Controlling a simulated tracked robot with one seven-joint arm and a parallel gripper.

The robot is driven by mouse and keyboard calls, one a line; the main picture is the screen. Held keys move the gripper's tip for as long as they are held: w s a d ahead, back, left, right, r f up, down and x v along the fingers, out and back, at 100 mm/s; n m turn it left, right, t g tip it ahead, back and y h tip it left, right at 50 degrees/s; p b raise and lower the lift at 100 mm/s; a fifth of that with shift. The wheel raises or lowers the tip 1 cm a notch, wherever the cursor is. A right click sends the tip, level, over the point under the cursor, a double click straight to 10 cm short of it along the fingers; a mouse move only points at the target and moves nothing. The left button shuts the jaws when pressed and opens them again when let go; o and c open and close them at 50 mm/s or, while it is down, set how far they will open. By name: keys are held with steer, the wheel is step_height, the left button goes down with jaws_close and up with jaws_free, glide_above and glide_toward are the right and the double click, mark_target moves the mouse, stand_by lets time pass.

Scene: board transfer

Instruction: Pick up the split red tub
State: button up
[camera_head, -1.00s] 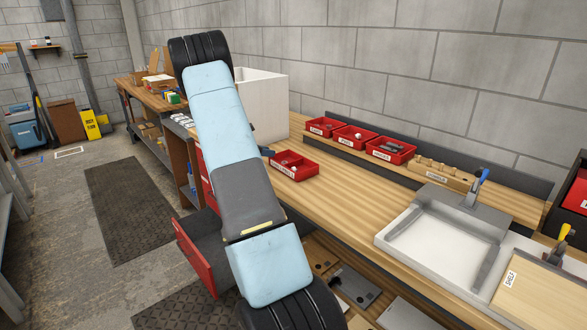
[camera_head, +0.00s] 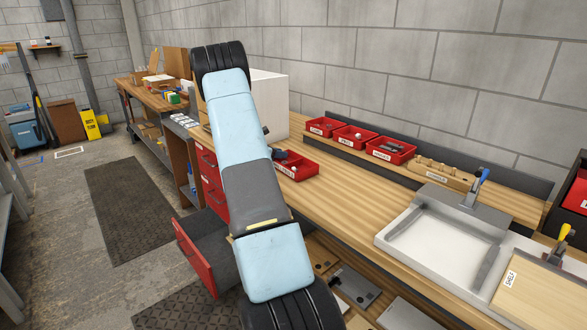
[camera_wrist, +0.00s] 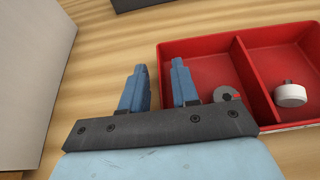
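The split red tub (camera_head: 305,174) stands on the wooden bench, partly covered by my arm in the head view. In the wrist view the tub (camera_wrist: 255,85) is at the right, with a divider making two compartments. A grey ring-like part lies in the left compartment and a white round knob in the right one. My gripper (camera_wrist: 157,70) is open, with a gap between its two blue fingers. In that view its right finger overlaps the tub's left side and its left finger is over bare wood. I cannot tell whether either touches the tub.
A white box (camera_head: 268,92) stands behind my arm. Several small red bins (camera_head: 353,138) line the back ledge beside a wooden block with pegs (camera_head: 440,174). A grey tray fixture (camera_head: 445,232) is at the right. Bare bench top (camera_head: 355,195) lies between. A red drawer (camera_head: 195,258) stands open below.

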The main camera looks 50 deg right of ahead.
jaws_close()
steer(key=shift+r, duration=0.1)
stand_by(0.3)
